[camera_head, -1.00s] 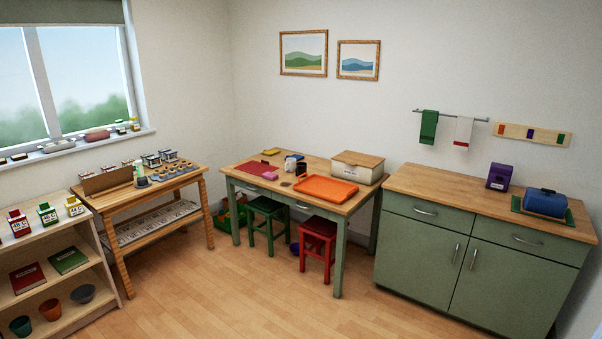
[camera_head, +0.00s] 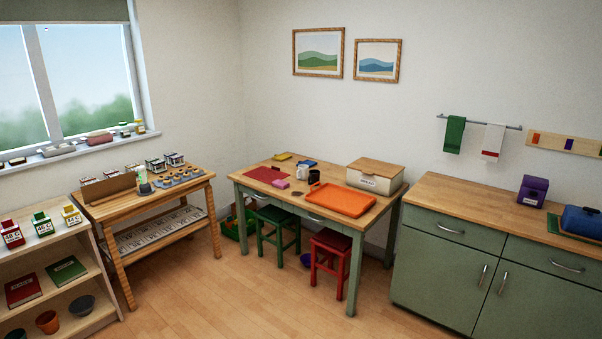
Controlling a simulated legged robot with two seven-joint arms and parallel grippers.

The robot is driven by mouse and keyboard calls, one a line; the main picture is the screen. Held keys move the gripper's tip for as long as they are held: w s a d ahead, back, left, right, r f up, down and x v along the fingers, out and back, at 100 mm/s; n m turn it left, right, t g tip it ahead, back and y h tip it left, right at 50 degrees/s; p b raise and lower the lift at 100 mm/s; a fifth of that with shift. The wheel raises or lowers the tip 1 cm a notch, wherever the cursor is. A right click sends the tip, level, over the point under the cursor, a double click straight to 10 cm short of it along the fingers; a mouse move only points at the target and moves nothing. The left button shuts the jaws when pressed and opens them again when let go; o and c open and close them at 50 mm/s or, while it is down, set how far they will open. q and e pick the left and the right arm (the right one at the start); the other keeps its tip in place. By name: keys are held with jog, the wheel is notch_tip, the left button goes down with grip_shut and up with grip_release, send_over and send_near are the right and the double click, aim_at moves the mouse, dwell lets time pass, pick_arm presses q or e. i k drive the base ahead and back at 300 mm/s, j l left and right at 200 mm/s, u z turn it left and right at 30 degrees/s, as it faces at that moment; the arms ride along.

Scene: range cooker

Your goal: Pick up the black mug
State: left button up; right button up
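The black mug (camera_head: 314,177) is small and dark in the head view. It stands on the wooden-topped green table (camera_head: 335,214), between a white jug-like item (camera_head: 302,173) on its left and an orange tray (camera_head: 341,200) on its right. Its handle is hard to make out at this distance. Neither of my grippers shows in the view, and the table is some way across the floor from me.
A bread box (camera_head: 376,177) stands at the table's back right. A green stool (camera_head: 278,229) and a red stool (camera_head: 330,250) are partly under its front. A green cabinet (camera_head: 440,270) is at right, shelves (camera_head: 48,262) at left. The wooden floor (camera_head: 235,295) before the table is clear.

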aim_at(314, 176)
jog(key=i+j+u, duration=0.2)
jog(key=i, duration=0.3)
jog(key=i+u, duration=0.25)
jog(key=i, duration=0.25)
jog(key=i+l+u, duration=0.2)
jog(key=i, duration=0.35)
jog(key=i+l+u, duration=0.2)
jog(key=i, duration=0.3)
jog(key=i+l+u, duration=0.2)
jog(key=i, duration=0.3)
jog(key=i+z, duration=0.2)
jog(key=i, duration=0.25)
jog(key=i+z, duration=0.2)
jog(key=i, duration=0.25)
jog(key=i+j+z, duration=0.25)
jog(key=i, duration=0.15)
jog(key=i+j+z, duration=0.2)
jog(key=i, duration=0.25)
